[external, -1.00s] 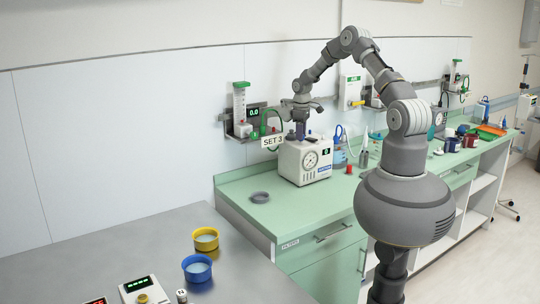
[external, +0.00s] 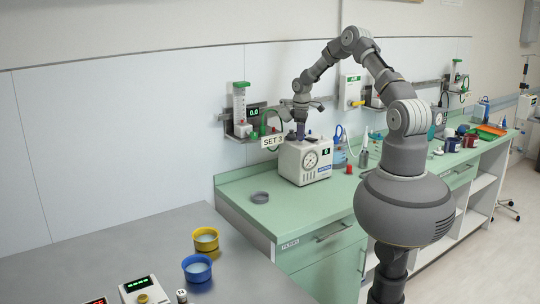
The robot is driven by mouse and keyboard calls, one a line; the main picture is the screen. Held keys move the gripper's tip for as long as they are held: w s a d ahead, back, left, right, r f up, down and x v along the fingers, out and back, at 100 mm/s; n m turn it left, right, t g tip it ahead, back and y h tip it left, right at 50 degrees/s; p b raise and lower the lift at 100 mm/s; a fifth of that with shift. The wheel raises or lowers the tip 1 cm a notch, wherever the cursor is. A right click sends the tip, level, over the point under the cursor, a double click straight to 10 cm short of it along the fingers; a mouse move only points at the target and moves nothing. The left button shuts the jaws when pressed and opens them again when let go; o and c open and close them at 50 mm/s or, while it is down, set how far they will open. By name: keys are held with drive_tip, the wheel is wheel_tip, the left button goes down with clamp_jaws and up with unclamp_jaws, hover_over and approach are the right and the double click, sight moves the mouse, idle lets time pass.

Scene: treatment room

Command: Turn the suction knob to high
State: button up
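The white suction unit (external: 291,163) stands on the green counter, with a round dial gauge (external: 311,160) and a small dark display (external: 326,152) on its front. A blue label sits low on its front. My gripper (external: 300,134) points straight down at the top of the unit, at its left part. The knob cannot be made out; the gripper and its fingers cover that spot. The fingers are too small to show whether they are open or shut, or whether they touch the knob.
A "SET 3" sign (external: 272,141) and a wall flowmeter (external: 240,108) reading 0.0 are close left of my gripper. A red cap (external: 349,169) and bottles stand to the right.

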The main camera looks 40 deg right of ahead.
drive_tip(key=shift+o, duration=0.8)
wheel_tip(320, 180, up, 8)
drive_tip(key=shift+f, duration=0.15)
wheel_tip(320, 180, up, 8)
drive_tip(key=w+f+m+t+b, duration=0.1)
drive_tip(key=w+m+t+b, duration=0.2)
drive_tip(key=b, duration=0.4)
wheel_tip(320, 180, up, 13)
drive_tip(key=m+t+b, duration=0.2)
drive_tip(key=t+b, duration=0.4)
drive_tip(key=b, duration=0.2)
hover_over(295, 143)
drive_tip(key=s+a, duration=0.2)
drive_tip(key=s, duration=0.1)
drive_tip(key=s+r+m+t+b, duration=0.3)
drive_tip(key=s+r+t+b, duration=0.3)
drive_tip(key=s+r, duration=0.9)
drive_tip(key=shift+a+r+m+b, duration=0.25)
drive_tip(key=shift+r+m+b, duration=0.15)
drive_tip(key=shift+r+b, duration=0.6)
